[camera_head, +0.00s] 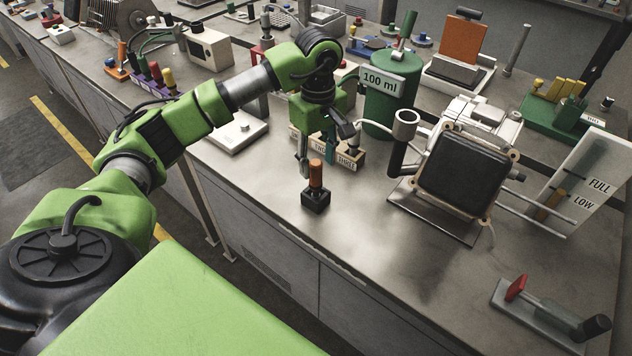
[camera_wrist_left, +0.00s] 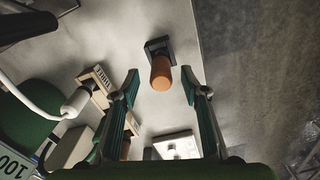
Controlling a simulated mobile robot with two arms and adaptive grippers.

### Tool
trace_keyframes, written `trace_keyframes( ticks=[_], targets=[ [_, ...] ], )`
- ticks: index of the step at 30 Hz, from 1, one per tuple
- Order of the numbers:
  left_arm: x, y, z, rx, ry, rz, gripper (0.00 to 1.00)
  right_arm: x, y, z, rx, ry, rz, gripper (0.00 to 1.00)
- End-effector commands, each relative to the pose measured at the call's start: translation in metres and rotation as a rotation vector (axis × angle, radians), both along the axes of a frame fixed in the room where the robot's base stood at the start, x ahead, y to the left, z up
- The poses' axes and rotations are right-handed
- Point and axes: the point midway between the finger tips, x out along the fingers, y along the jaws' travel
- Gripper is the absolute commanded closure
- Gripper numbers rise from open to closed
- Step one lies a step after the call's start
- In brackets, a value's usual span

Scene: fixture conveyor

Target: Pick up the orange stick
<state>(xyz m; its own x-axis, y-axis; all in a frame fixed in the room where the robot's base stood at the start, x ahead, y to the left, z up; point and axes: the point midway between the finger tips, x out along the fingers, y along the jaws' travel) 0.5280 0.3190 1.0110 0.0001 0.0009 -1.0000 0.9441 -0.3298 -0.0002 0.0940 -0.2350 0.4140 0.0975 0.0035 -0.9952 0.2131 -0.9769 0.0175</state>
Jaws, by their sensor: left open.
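The orange stick (camera_head: 316,174) stands upright in a small black square base (camera_head: 316,201) near the front edge of the bench. In the left wrist view, the orange stick (camera_wrist_left: 161,73) shows between the two fingertips, apart from both, with its black base (camera_wrist_left: 159,46) behind it. My left gripper (camera_head: 325,150) is open just above and behind the stick, pointing down. In the left wrist view its fingers (camera_wrist_left: 160,74) are spread and empty. My right gripper is not in view.
A wooden block labelled THREE (camera_head: 350,158) stands close behind the left gripper. A green 100 ml canister (camera_head: 385,108) and a dark square device (camera_head: 463,177) stand to the right. The bench top (camera_head: 380,250) in front is clear.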

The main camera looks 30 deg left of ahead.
Motion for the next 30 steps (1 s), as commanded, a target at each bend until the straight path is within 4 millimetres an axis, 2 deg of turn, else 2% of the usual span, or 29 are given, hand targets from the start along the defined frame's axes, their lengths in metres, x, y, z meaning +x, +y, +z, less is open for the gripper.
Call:
trace_keyframes(
  ticks=[3,9,17,18,22,23,30],
  targets=[
    [-0.001,0.003,-0.014,0.000,0.006,0.002,0.59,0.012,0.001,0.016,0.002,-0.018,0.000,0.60],
    [0.000,0.004,-0.041,-0.001,0.003,0.001,0.59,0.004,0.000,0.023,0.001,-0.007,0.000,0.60],
    [0.001,0.005,-0.047,0.000,0.000,0.001,0.59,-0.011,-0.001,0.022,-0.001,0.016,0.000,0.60],
    [0.001,0.005,-0.047,0.000,0.000,0.001,0.62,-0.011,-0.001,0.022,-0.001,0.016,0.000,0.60],
    [0.001,0.005,-0.046,-0.001,0.000,0.000,0.95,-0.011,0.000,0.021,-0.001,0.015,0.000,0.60],
    [0.001,0.005,-0.046,-0.001,0.000,0.000,1.00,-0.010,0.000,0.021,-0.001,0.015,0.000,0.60],
    [0.001,0.004,-0.046,-0.001,0.000,0.000,1.00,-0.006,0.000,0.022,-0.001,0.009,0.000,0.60]
  ],
)
